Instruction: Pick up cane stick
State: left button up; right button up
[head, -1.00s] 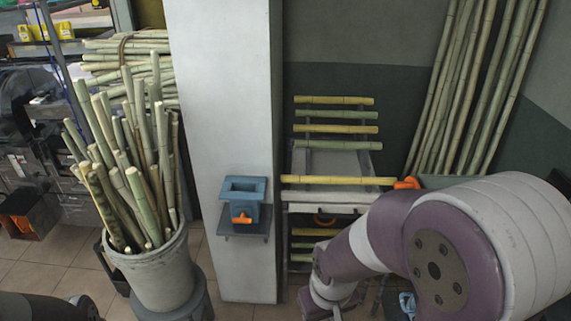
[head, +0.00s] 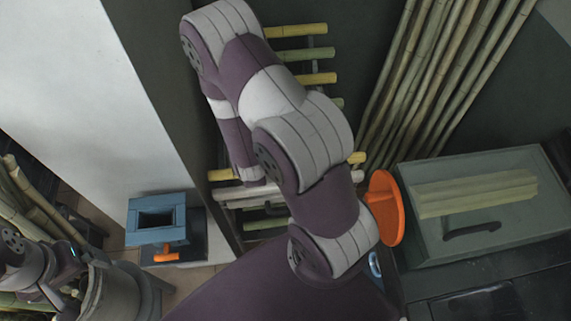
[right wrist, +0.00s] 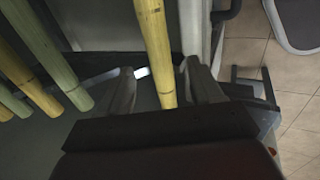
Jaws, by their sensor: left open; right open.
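Yellow and green cane sticks (head: 302,30) lie across a rack, partly hidden behind my right arm in the head view. The nearest yellow stick (head: 222,174) shows at both ends beside the arm. In the right wrist view, a yellow cane stick (right wrist: 152,35) runs between the two open fingers of my right gripper (right wrist: 161,78). The fingers stand on either side of it; I cannot tell whether they touch it. My left gripper (head: 72,278) is open at the lower left of the head view, near the bucket of canes.
A grey bucket (head: 112,292) holds canes (head: 28,200) at left. A blue press part (head: 156,215) with an orange handle sits by the white pillar (head: 75,80). An orange disc (head: 385,208) and a grey-green box (head: 480,232) stand at right. Tall canes (head: 425,80) lean behind.

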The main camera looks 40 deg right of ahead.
jog(key=x, duration=0.4)
jog(key=shift+w+f, duration=0.2)
jog(key=shift+f, duration=0.1)
jog(key=shift+w+f, duration=0.25)
grip_shut()
